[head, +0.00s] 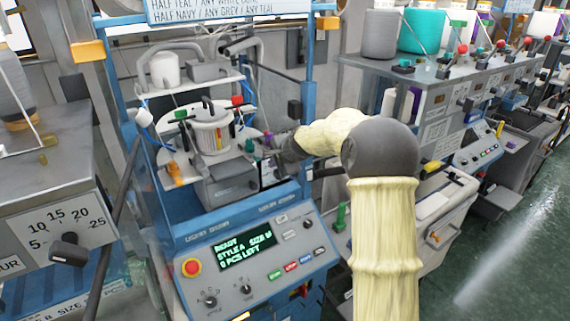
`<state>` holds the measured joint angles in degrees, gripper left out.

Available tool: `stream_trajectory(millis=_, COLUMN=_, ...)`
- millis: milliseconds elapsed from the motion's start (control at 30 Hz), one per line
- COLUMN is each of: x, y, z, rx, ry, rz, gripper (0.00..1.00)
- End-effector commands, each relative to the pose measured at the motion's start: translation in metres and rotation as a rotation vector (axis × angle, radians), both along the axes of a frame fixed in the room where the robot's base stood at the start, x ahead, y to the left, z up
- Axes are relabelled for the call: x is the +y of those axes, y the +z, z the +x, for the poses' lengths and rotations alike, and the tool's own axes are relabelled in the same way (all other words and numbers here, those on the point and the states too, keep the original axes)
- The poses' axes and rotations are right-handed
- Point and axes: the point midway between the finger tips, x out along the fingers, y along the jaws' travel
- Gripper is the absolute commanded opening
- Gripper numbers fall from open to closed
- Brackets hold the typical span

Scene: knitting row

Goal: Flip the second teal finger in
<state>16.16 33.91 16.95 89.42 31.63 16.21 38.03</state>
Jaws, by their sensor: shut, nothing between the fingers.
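The knitting machine's ring (211,133) has a white cylinder head with coloured parts around it. A green part (180,114) sits at its back left, a red one (237,101) at its back right and an orange one (175,173) at its front left. A small green-teal part (249,146) is at its right side. Which of these is the second teal finger I cannot tell at this size. My gripper (268,165) is shut at the right side of the ring, close to the green-teal part. My arm hides part of that side, and any contact is unclear.
The control panel (250,262) below has a green display reading READY, a red button and several knobs. Blue frame posts (304,90) rise beside the head. A grey cabinet with a dial (60,215) stands at left; more machines with yarn cones (422,32) stand at right. Floor is clear at right.

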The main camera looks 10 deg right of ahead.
Motion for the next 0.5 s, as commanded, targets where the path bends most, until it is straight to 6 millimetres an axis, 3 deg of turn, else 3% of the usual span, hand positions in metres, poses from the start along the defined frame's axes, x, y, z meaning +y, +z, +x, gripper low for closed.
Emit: stream_trajectory(millis=500, x=-0.011, y=0.049, z=-0.052, rx=0.001, ry=0.009, rz=-0.001, gripper=0.00)
